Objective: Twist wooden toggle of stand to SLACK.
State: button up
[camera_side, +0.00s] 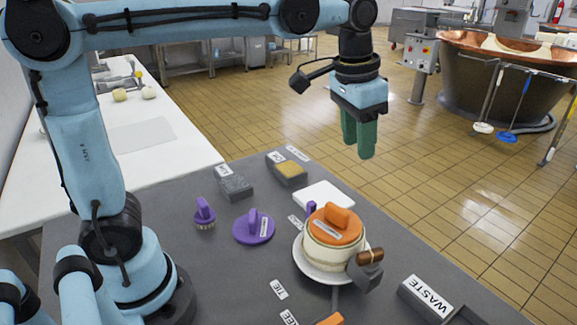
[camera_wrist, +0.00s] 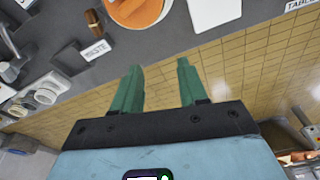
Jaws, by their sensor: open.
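The wooden toggle (camera_side: 370,257) is a small brown bar on a grey bracket at the right side of the stand (camera_side: 302,262), whose white round plate carries a cream pot with an orange lid (camera_side: 334,225). The toggle also shows at the top of the wrist view (camera_wrist: 93,17), left of the orange lid (camera_wrist: 140,8). I cannot read any SLACK mark near it. My gripper (camera_side: 358,150) hangs well above and behind the stand, apart from everything. Its two green fingers (camera_wrist: 158,68) are parted and empty, pointing down in the side view.
A WASTE box (camera_side: 428,297) stands right of the toggle. A white board (camera_side: 323,196) lies behind the pot. A purple round lid (camera_side: 254,229), a purple brush (camera_side: 205,213) and two blocks (camera_side: 234,184) sit further left. The tiled floor beyond the table's right edge is open.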

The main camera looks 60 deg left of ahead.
jog(key=w+a+r+n+t+y, duration=0.1)
jog(key=a+r+n+t, duration=0.1)
jog(key=a+n, duration=0.7)
jog(key=a, duration=0.5)
jog(key=shift+a+r, duration=0.15)
jog(key=shift+r, duration=0.2)
jog(key=shift+c, duration=0.9)
jog(key=d+m, duration=0.1)
jog(key=d, duration=0.3)
jog(key=d+f+m+g, duration=0.1)
jog(key=d, duration=0.3)
jog(key=d+f+m+h, duration=0.1)
jog(key=d+m, duration=0.1)
jog(key=d, duration=0.1)
jog(key=shift+s+d+f, duration=0.1)
jog(key=shift+s+d, duration=0.05)
jog(key=shift+d, duration=0.25)
jog(key=shift+c, duration=0.5)
jog(key=m+g, duration=0.3)
jog(key=m, duration=0.3)
send_over(371, 252)
notch_tip(371, 252, down, 3)
notch_tip(371, 252, down, 12)
jog(key=shift+r, duration=0.2)
